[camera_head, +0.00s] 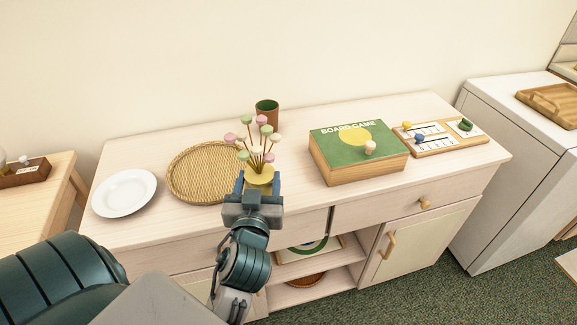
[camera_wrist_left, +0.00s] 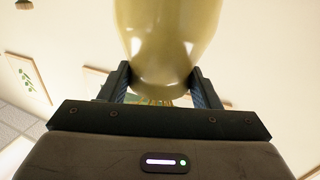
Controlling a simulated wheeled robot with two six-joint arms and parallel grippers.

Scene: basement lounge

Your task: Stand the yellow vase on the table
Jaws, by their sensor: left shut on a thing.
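The yellow vase (camera_head: 259,177), with pink, green and cream ball-headed stems in it, is gripped by my left gripper (camera_head: 258,186) at the front part of the wooden sideboard top. In the left wrist view the vase (camera_wrist_left: 168,45) fills the space between the two fingers of the left gripper (camera_wrist_left: 162,85). The vase looks upright in the head view. The gripper hides its lower part, so I cannot tell whether its base touches the top. The pale wooden sideboard table (camera_head: 300,198) runs across the middle. My right gripper is not in view.
A round woven tray (camera_head: 190,178) and a white plate (camera_head: 124,194) lie left of the vase. A brown cup (camera_head: 267,112) stands behind it. A green board game box (camera_head: 350,165) and a game board (camera_head: 450,142) are to the right. A white cabinet (camera_head: 500,165) stands beside the sideboard.

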